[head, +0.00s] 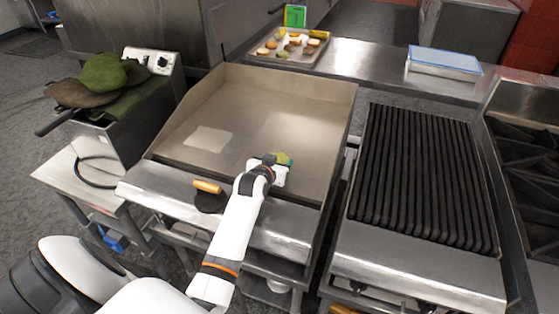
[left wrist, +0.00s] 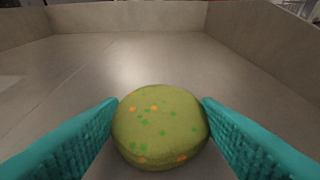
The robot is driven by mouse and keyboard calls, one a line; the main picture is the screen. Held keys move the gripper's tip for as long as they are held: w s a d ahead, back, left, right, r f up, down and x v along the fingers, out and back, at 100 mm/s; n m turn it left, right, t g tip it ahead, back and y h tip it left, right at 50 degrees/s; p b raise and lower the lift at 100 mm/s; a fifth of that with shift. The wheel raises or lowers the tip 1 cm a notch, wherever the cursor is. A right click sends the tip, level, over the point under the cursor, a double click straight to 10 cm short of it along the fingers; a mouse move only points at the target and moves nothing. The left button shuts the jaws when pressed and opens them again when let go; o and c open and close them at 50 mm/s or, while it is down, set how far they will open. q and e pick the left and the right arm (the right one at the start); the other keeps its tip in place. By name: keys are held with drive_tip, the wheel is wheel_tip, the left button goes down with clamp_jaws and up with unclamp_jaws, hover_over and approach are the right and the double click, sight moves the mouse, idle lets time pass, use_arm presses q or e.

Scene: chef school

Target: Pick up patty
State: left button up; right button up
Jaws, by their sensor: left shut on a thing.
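The patty (left wrist: 160,127) is a round, thick olive-green disc with orange and green specks. In the left wrist view it sits between the two teal fingers of my left gripper (left wrist: 160,130), which touch it on both sides. In the head view the patty (head: 285,158) shows partly past my left gripper (head: 277,161), over the front right part of the flat griddle (head: 270,115). I cannot tell whether the patty rests on the griddle or is slightly raised. My right gripper is not in view.
The griddle has raised walls at the back and sides. A press with a wooden handle (head: 208,196) lies on its front ledge. A ribbed grill (head: 420,175) stands to the right. A tray (head: 290,55) of several food pieces and a blue-topped box (head: 443,62) stand behind.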

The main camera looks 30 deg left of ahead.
use_arm(q)
drive_tip(key=shift+r, duration=0.1)
wheel_tip(320, 180, up, 10)
drive_tip(key=shift+f, duration=0.1)
idle(0.3)
